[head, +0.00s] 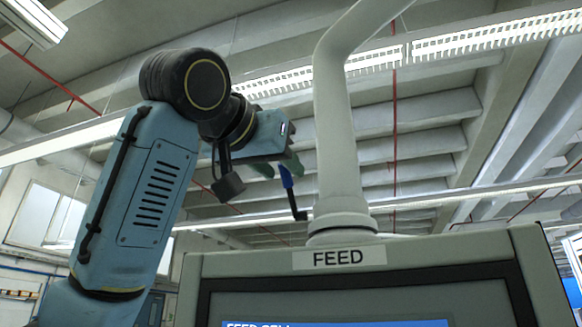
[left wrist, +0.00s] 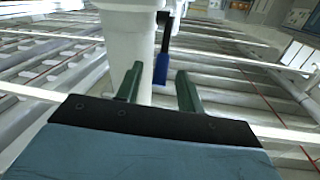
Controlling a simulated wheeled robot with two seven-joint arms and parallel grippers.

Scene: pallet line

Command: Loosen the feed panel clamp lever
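The clamp lever (head: 287,178) has a blue grip and a thin black arm running down beside the base of the pale post (head: 338,150) above the feed panel (head: 340,279). The lever's blue grip also shows in the left wrist view (left wrist: 161,69). My left gripper (head: 277,168) has green fingers and is at the blue grip's upper end. In the left wrist view the fingers are apart, with the grip seen between their tips and clear gaps on both sides. Whether the grip is within finger reach in depth is hard to tell. My right gripper is out of view.
The panel's grey frame, with a FEED label (head: 339,257) and a screen (head: 335,323), fills the lower right. The thick post rises just right of the lever. The space left of the lever, below my left gripper, looks clear.

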